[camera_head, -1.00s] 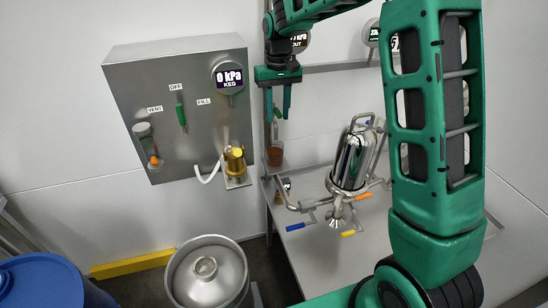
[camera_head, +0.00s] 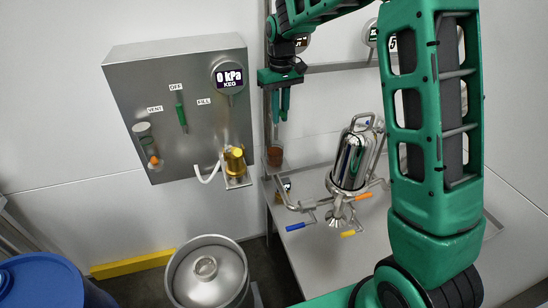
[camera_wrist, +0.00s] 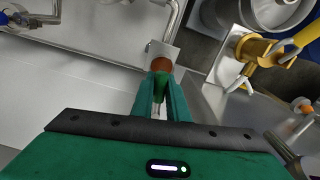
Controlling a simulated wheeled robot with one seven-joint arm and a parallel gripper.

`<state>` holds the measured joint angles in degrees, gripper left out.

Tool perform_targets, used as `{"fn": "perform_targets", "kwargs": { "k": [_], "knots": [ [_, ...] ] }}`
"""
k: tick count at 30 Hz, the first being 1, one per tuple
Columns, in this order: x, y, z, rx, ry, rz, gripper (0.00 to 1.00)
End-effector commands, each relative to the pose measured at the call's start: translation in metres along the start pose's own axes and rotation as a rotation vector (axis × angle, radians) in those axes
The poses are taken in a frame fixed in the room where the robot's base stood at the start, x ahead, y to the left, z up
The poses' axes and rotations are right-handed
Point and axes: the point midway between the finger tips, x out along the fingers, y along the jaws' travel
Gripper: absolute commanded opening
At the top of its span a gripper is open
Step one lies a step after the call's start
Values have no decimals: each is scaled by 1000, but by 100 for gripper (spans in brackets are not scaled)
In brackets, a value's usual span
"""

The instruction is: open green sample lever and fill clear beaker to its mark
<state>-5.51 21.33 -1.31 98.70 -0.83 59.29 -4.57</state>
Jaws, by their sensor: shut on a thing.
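My gripper (camera_head: 280,103) points down at the upper middle of the head view, in front of the far wall post. Its fingers are closed on the green sample lever (camera_wrist: 157,82), which shows between the fingertips in the wrist view. In the head view the fingers mostly hide the lever. The clear beaker (camera_head: 275,157) stands just below the gripper and holds brown liquid. In the wrist view the brown liquid in the beaker (camera_wrist: 161,65) shows just past the fingertips. The beaker's mark is too small to see.
A steel vessel (camera_head: 352,160) with blue, orange and yellow handles stands on the table right of the beaker. A wall panel (camera_head: 200,105) with a 0 kPa gauge is at left. A keg (camera_head: 208,272) and blue drum (camera_head: 40,282) stand below.

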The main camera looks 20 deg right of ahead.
Motion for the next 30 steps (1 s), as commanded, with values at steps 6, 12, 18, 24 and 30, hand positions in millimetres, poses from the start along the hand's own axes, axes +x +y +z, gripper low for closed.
{"fn": "perform_targets", "kwargs": {
  "k": [6, 12, 18, 24, 30],
  "knots": [
    [0, 1, 0, -18, 1, 0, 0],
    [0, 4, -1, -80, 2, 0, 0],
    [-1, 9, -1, -198, 2, 0, 0],
    [-1, 10, -2, -202, 2, 0, 0],
    [-1, 14, -3, -290, 2, 0, 0]
  ]
}}
